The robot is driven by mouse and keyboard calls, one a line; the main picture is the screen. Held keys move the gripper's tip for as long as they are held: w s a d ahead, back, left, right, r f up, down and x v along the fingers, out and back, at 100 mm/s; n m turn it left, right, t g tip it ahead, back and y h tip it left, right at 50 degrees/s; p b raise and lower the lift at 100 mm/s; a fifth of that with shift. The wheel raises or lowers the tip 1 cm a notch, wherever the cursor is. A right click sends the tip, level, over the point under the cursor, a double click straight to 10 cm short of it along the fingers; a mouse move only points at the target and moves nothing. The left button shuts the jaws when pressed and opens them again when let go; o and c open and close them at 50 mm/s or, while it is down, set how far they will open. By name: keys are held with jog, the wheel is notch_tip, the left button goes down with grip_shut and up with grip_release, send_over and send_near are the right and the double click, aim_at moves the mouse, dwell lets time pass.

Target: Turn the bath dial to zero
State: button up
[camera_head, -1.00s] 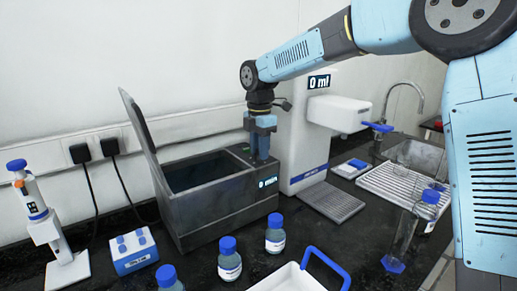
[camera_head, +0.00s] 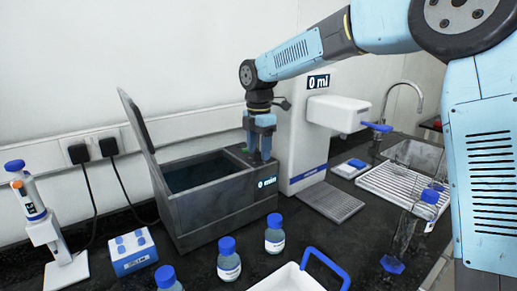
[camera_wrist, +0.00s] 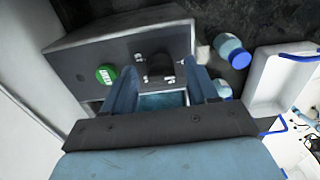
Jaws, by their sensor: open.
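The grey metal bath (camera_head: 205,205) stands on the dark counter with its lid up, and its front display (camera_head: 267,182) reads 0 min. In the wrist view its top panel (camera_wrist: 75,62) carries a black dial (camera_wrist: 158,66) and a round green button (camera_wrist: 106,75). My gripper (camera_head: 262,153) points down at the panel's right end in the head view. In the wrist view my gripper (camera_wrist: 164,74) is open, with one finger on each side of the dial. I cannot tell whether the fingers touch it. The dial is hidden in the head view.
A white dispenser (camera_head: 300,150) reading 0 ml stands close to the right of my gripper. Several blue-capped bottles (camera_head: 229,262) and a white tray (camera_head: 290,280) are in front. A pipette stand (camera_head: 45,235) and blue rack (camera_head: 132,252) are at left.

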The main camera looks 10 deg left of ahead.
notch_tip(320, 180, up, 13)
jog(key=shift+r, duration=0.2)
dwell(0.3)
